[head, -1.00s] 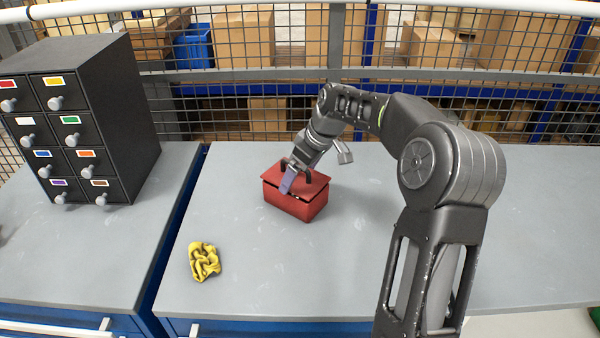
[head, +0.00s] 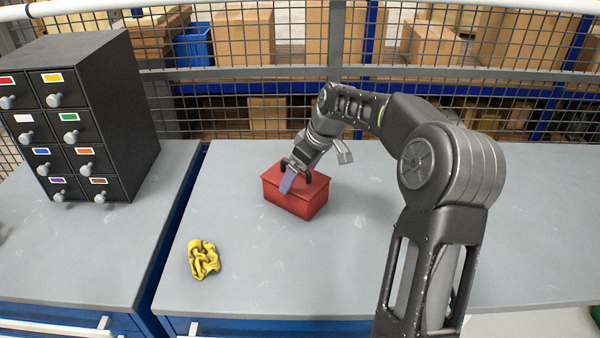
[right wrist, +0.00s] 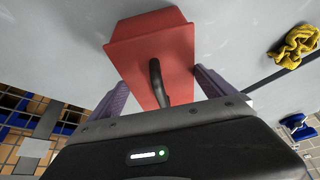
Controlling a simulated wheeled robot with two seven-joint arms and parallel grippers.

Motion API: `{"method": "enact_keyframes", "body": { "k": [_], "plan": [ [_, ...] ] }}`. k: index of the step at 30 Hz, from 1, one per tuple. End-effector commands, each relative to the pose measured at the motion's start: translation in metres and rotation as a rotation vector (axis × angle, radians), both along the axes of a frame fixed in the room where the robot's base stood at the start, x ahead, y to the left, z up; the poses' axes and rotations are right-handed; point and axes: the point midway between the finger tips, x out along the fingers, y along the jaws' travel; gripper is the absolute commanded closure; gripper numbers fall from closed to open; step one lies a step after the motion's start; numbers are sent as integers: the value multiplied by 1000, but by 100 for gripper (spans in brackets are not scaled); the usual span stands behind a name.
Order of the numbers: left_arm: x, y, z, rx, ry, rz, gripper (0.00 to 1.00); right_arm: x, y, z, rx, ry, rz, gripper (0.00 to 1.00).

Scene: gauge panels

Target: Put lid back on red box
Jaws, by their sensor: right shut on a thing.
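The red box (head: 290,204) stands on the grey worktop. Its red lid (head: 271,178) lies level on top of it, with no gap showing along the front edge. The lid has a dark arched handle (right wrist: 157,82), seen in the right wrist view between my fingers. My right gripper (head: 290,180) is at the lid from above, its purple-grey fingers on either side of the handle, shut on the lid. The fingers' contact is partly hidden by the gripper body. My left gripper is not in view.
A crumpled yellow cloth (head: 204,260) lies on the worktop (head: 250,290), front left of the box. A black drawer cabinet (head: 110,130) stands on the left bench. A wire mesh fence (head: 250,85) runs behind. The worktop around the box is clear.

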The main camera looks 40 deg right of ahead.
Motion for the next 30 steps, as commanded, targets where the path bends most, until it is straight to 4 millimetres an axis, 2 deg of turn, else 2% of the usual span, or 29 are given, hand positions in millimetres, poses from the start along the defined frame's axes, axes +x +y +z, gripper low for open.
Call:
{"method": "enact_keyframes", "body": {
  "k": [11, 12, 14, 25, 30],
  "plan": [
    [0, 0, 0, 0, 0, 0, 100, 0, 0, 0, 0, -1, 0, 49],
    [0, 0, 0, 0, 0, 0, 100, 0, 0, 0, 0, 0, 0, 5],
    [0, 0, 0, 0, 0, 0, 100, 0, 0, 0, 0, 0, 0, 0],
    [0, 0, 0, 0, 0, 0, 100, 0, 0, 0, 0, 0, 0, 0],
    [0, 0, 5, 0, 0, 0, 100, 0, 0, 6, 0, 0, 0, 0]
  ]
}}
